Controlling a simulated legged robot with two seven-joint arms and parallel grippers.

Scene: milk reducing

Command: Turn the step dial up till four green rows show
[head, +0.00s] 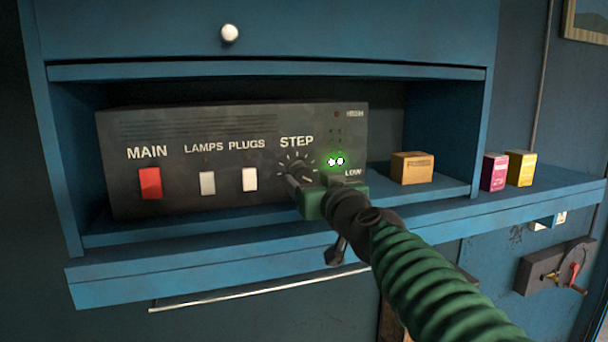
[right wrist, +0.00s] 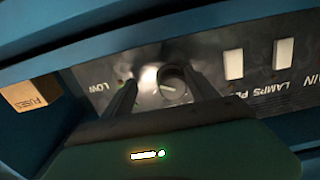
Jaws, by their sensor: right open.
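The step dial (head: 294,166) is a dark round knob under the word STEP on a black control box (head: 115,180). One row of two green lights (head: 336,161) glows near LOW; the rows above it, toward HIGH, look dark. My right gripper (head: 310,182) is at the dial and partly hides it. In the right wrist view the dial (right wrist: 173,80) sits between the two open fingers of my right gripper (right wrist: 164,82), nearer the right finger. I cannot tell whether a finger touches it. My left gripper is not in view.
Left of the dial are a red MAIN switch (head: 150,183) and white LAMPS (head: 207,183) and PLUGS (head: 250,179) switches. An orange-brown FUSES box (head: 412,168) stands right of the control box on the blue shelf. Pink (head: 494,172) and yellow (head: 521,168) boxes stand further right.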

